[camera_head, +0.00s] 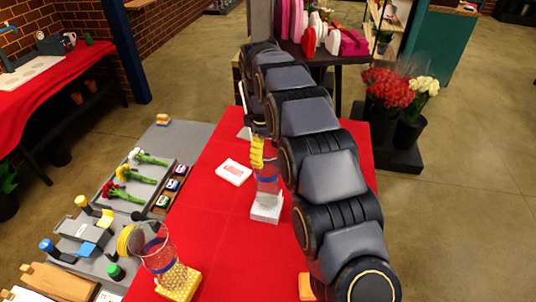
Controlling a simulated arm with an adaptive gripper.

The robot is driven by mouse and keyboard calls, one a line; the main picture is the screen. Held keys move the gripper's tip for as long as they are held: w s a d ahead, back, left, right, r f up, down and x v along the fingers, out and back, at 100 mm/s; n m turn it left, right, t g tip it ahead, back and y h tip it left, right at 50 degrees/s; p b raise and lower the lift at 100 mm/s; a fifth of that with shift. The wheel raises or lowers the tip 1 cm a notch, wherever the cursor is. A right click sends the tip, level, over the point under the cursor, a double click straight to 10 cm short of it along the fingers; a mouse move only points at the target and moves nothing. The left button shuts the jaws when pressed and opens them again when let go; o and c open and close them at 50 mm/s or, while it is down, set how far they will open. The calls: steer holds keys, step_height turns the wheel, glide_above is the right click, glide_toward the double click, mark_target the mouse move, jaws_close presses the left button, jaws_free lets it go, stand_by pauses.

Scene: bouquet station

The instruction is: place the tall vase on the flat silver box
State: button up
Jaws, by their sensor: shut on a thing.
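The tall vase (267,187) is clear glass with a blue band and looks upright. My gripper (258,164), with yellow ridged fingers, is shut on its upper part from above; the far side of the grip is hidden. The flat silver box (267,212), pale grey-white, lies on the red cloth directly below the vase in this view. The vase's base appears at the box's top, but I cannot tell whether it touches. My arm passes close on the right of both.
A second glass vase (158,251) stands on a yellow dotted box (179,282) at front left. A white card-like box (233,172) lies left of the held vase. Flowers (137,174) and tools lie on the grey surface (185,139). Red cloth (225,240) between is clear.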

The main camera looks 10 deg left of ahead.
steer(key=shift+f, duration=0.4)
steer(key=o, duration=1.2)
steer(key=shift+f, duration=0.1)
steer(key=shift+c, duration=0.2)
step_height(320, 180, up, 8)
steer(key=a, duration=0.1)
steer(key=shift+f, duration=0.2)
steer(key=shift+w, duration=0.1)
